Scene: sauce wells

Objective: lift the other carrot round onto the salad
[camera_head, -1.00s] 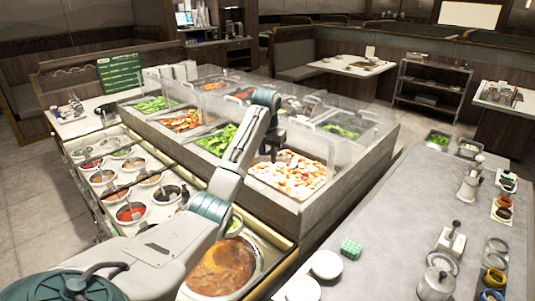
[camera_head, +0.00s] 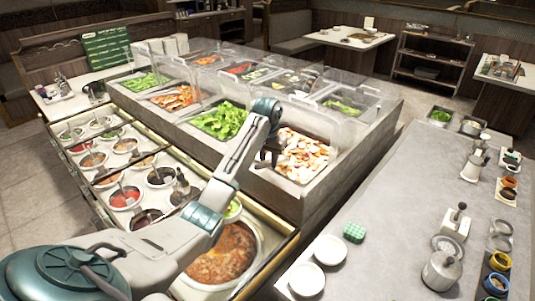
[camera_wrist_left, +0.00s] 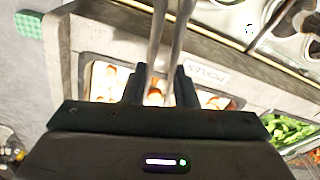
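My left gripper (camera_head: 268,158) hangs at the left edge of the counter bin (camera_head: 300,184) of mixed white and orange pieces. In the left wrist view its two dark fingers (camera_wrist_left: 161,84) stand apart, and thin metal rods run between them. I cannot tell whether the fingers grip the rods. Orange and white pieces (camera_wrist_left: 217,101) show behind the fingers. No single carrot round can be made out. Leafy greens (camera_head: 222,120) fill a bin left of the gripper and show in the left wrist view (camera_wrist_left: 287,130). My right gripper is not in view.
Clear guards (camera_head: 345,95) stand over the bins. Sauce wells (camera_head: 125,197) with ladles and a large soup pot (camera_head: 254,278) lie in front.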

